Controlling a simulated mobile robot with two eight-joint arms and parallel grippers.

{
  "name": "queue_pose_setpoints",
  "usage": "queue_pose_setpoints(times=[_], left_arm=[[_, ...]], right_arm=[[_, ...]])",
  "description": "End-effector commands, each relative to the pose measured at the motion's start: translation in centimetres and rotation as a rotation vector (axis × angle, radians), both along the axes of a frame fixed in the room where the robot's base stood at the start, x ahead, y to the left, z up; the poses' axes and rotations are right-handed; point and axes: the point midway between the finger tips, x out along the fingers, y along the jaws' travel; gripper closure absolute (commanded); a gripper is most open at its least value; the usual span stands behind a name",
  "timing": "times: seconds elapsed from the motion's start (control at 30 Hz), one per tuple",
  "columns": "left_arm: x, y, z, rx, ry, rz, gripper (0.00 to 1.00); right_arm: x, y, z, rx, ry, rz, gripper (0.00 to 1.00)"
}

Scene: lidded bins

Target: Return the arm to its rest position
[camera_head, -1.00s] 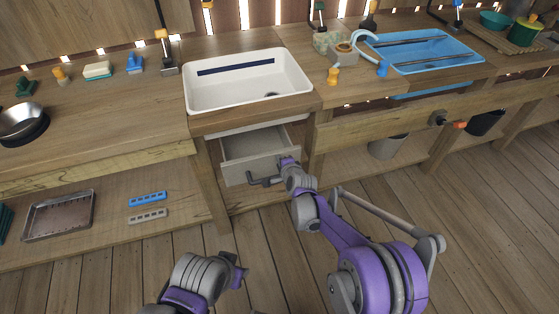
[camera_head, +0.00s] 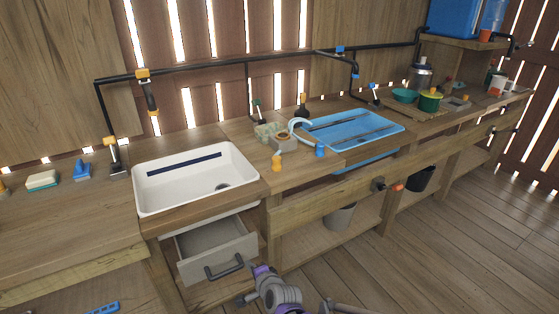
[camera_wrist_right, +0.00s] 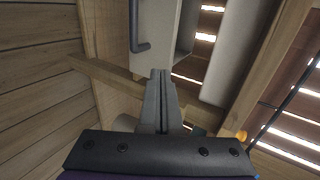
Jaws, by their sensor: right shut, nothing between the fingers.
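My right arm comes in at the bottom of the head view. Its gripper (camera_head: 243,299) is shut and empty, below and just in front of the drawer handle (camera_head: 225,267), apart from it. In the right wrist view the closed fingers (camera_wrist_right: 160,76) point toward the grey drawer, with nothing between them. The drawer (camera_head: 205,262) stands pulled out under the white sink, and its inside partly shows. In the wrist view the drawer (camera_wrist_right: 165,45) and its dark handle (camera_wrist_right: 138,46) are beyond the fingertips. My left gripper is out of view.
The white sink (camera_head: 149,197) and blue basin (camera_head: 395,126) are set in the wooden counter. A grey bucket (camera_head: 340,218) and a black bucket (camera_head: 421,179) are under it. A valve with an orange end (camera_head: 397,187) projects from the counter front. Open floor (camera_head: 440,260) lies to the right.

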Motion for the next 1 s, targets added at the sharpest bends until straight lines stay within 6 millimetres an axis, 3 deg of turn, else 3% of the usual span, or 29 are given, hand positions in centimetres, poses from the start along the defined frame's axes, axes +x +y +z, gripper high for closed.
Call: queue_pose_setpoints(times=[0.17, 0.37, 0.53, 0.7, 1.0], left_arm=[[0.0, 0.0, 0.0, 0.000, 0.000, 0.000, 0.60], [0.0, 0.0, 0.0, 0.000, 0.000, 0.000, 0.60], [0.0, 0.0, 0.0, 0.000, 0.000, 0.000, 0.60], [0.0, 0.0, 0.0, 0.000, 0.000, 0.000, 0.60], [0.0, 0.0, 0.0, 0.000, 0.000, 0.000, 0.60]], right_arm=[[-1.2, -2.8, 1.6, -0.091, -0.007, 0.029, 1.00], [-6.1, -10.6, 4.9, -0.357, -0.012, 0.135, 1.00], [-12.2, -17.1, 6.6, -0.586, 0.009, 0.252, 1.00], [-19.5, -22.8, 6.9, -0.794, 0.053, 0.384, 1.00], [-29.7, -28.8, 5.4, -1.023, 0.137, 0.584, 1.00]])
